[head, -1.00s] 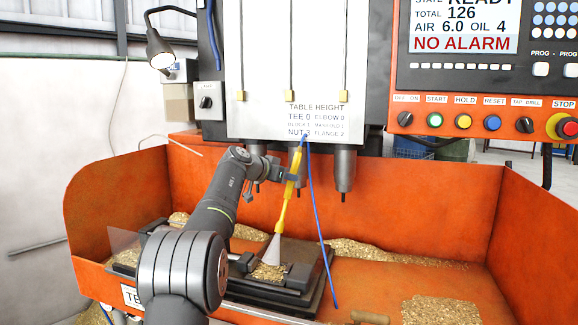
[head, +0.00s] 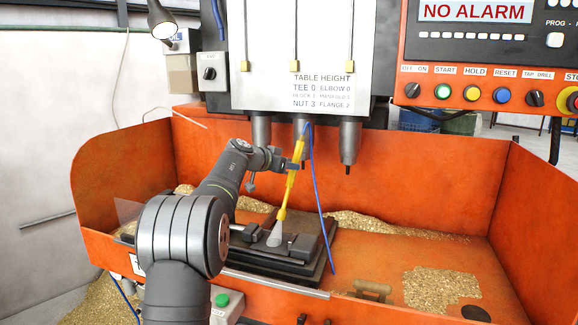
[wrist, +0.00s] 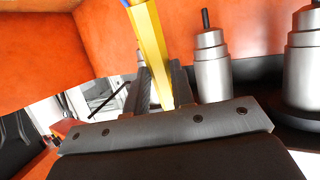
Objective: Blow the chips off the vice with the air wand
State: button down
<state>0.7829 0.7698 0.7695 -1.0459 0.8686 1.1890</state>
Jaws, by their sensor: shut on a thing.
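The yellow air wand (head: 292,184), with its blue hose (head: 318,205), is gripped near its upper part by my gripper (head: 291,164). It points down, and a pale cone (head: 275,235) spreads from its tip over the dark vice (head: 303,246). The vice stands on a dark stepped base, and the gap between its jaws looks dark, with few or no chips visible. The cone and my arm hide part of the vice. In the wrist view the wand (wrist: 149,45) runs down between the fingers, and the vice is not clearly visible.
Brass chips lie in a heap along the back of the orange tray (head: 400,200) and in a patch (head: 440,288) at the front right. A wooden-handled brush (head: 372,288) lies at the front edge. Spindles (head: 349,140) hang above the vice. Chips cover the floor at left.

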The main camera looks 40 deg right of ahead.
aim_at(297, 148)
jog(key=shift+r, duration=3)
jog(key=s+a+f+m+g+y, duration=0.2)
jog(key=s+f+m+y, duration=0.3)
jog(key=s, duration=0.6)
jog(key=s+a+f+m+g+y, duration=0.1)
jog(key=s+a+f+y, duration=0.15)
jog(key=s+f, duration=0.7)
jog(key=s+a+f+m+t+y, duration=0.1)
jog(key=s+a+f+m+y, duration=0.2)
jog(key=s+a, duration=0.5)
jog(key=s+a+f+m+t+y, duration=0.2)
jog(key=s+a+f+m+y, duration=0.1)
jog(key=s+a, duration=0.5)
jog(key=shift+s+a+m, duration=0.15)
jog(key=shift+s+m, duration=0.25)
